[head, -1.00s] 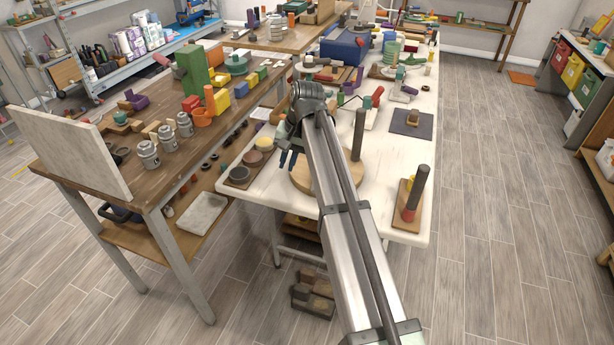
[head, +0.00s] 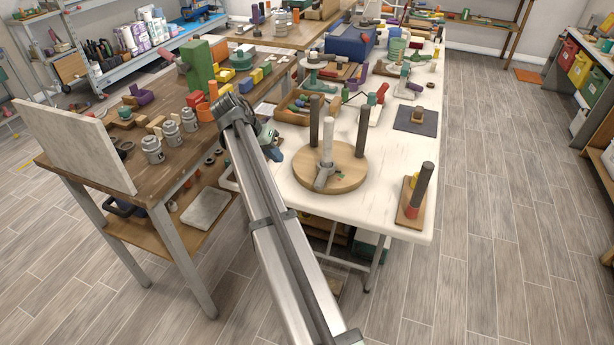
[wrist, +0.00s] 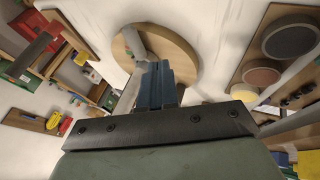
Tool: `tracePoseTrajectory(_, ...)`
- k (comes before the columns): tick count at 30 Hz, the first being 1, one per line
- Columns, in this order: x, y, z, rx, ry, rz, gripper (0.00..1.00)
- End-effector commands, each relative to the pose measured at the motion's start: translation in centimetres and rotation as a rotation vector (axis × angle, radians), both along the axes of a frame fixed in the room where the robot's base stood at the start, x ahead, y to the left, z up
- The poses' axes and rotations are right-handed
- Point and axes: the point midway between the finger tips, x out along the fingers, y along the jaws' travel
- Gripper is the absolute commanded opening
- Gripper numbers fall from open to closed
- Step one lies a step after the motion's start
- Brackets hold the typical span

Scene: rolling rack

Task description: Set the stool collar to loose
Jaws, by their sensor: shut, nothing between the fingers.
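The stool is a round wooden seat (head: 352,176) lying on the white table with several upright posts. At the foot of its light grey post (head: 328,130) is a grey collar-like piece (head: 322,180) with an arm sticking out; its setting cannot be read. My gripper (head: 274,152) is left of the seat and apart from it, partly hidden by my arm. In the wrist view, my dark blue fingers (wrist: 157,85) are together and empty. The wooden seat (wrist: 185,55) shows beyond them, with a grey post (wrist: 134,42) at its left; the collar cannot be made out there.
A wooden board with a dark post and red and yellow parts (head: 412,205) stands right of the stool. A tray of tools (head: 292,112) lies behind it. The brown workbench (head: 150,185) with grey canisters is at left. Round pads (wrist: 290,40) show in the wrist view.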

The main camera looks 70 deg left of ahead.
Motion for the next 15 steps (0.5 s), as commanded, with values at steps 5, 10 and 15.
tracePoseTrajectory(5, 0.5, -0.1, 0.2, 0.04, -0.025, -0.067, 0.0)
tracePoseTrajectory(10, 1.1, -0.2, -0.7, 0.045, -0.024, -0.079, 0.0)
tracePoseTrajectory(15, 2.4, -0.2, -2.9, 0.043, -0.023, -0.077, 0.0)
